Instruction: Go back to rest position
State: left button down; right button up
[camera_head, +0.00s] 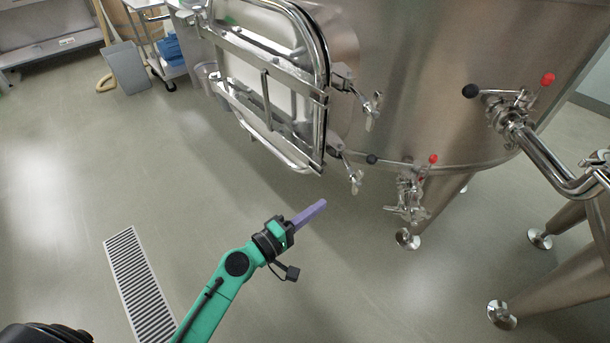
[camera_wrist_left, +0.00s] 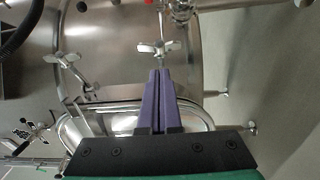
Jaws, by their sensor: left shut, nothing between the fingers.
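My left gripper (camera_head: 311,214) is on a green arm that comes in from the bottom left in the head view. Its purple fingers are shut with nothing between them, in free air below the vat door. In the left wrist view the shut fingers (camera_wrist_left: 158,98) point toward the steel vat (camera_wrist_left: 110,45), with a wing-shaped clamp handle (camera_wrist_left: 158,48) just past their tips; I see no contact. My right gripper is in neither view.
The steel vat (camera_head: 420,80) stands at the top right, with its hinged door (camera_head: 262,85) swung open, valves (camera_head: 407,195) and legs (camera_head: 570,285). A floor drain grate (camera_head: 138,285) lies at the lower left. A cart with a blue item (camera_head: 170,50) is at the back. The left floor is mostly clear.

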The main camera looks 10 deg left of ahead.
pick_arm(q)
jog(key=shift+s+a, duration=0.2)
jog(key=shift+s, duration=0.05)
jog(key=s+a+f+m+g+y+p, duration=0.1)
jog(key=s+a+f+g+y, duration=0.15)
jog(key=f, duration=0.55)
jog(key=s+a+f+m+g+y+p, duration=0.15)
jog(key=a+f, duration=0.25)
jog(key=f, duration=0.4)
jog(key=s+a+f+m+g+y+p, duration=0.1)
jog(key=s+a+f+y+p, duration=0.2)
jog(key=f, duration=0.5)
jog(key=s+a+f+m+g+y+p, duration=0.1)
jog(key=s+a+f+m+g, duration=0.1)
jog(key=s, duration=0.6)
jog(key=s+a+f+m+g+y, duration=0.2)
jog(key=s+a+f, duration=0.4)
jog(key=s, duration=0.3)
jog(key=s+a+f+m+g+y+p, duration=0.1)
jog(key=s+a+f+m+g, duration=0.2)
jog(key=s, duration=0.6)
notch_tip(320, 180, down, 3)
jog(key=shift+s+a+r+m+g+y+p, duration=0.1)
jog(key=shift+s+a+m+g+y+p, duration=0.2)
jog(key=shift+m, duration=0.75)
jog(key=c, duration=1.5)
grip_release()
jog(key=shift+w+a, duration=0.1)
jog(key=shift+c, duration=0.2)
